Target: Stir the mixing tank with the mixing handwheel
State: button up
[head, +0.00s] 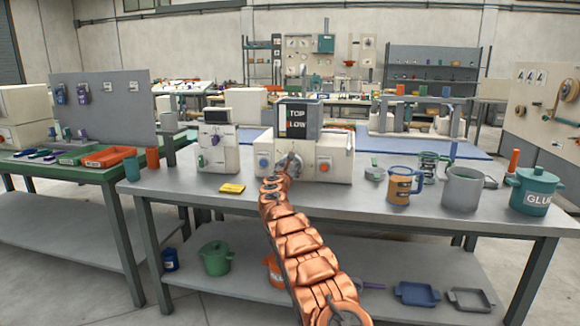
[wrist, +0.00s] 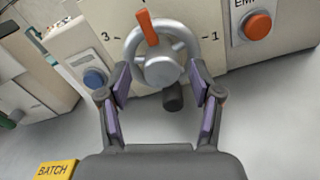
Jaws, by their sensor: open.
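A grey handwheel (wrist: 161,68) is on the front of a cream machine (head: 333,158). In the wrist view it has a round hub, an orange pointer (wrist: 147,27) at the top and a dark knob (wrist: 173,97) at the bottom. Marks 3 and 1 stand left and right of it. My gripper (wrist: 160,78) is open, its purple-padded fingers either side of the wheel's lower part and the knob. I cannot tell whether they touch it. In the head view my gripper (head: 288,164) is at the machine's front and partly hides the wheel. I cannot tell which vessel is the mixing tank.
An orange button (wrist: 257,25) is right of the wheel and a blue button (wrist: 94,79) left. A yellow BATCH block (head: 232,188) lies on the bench. An orange mug (head: 399,190), a grey pot (head: 461,192) and a teal GLUE pot (head: 535,190) stand to the right.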

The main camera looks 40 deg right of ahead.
jog(key=shift+p+x, duration=0.45)
jog(key=shift+x, duration=0.4)
jog(key=shift+f, duration=0.1)
jog(key=c, duration=1.1)
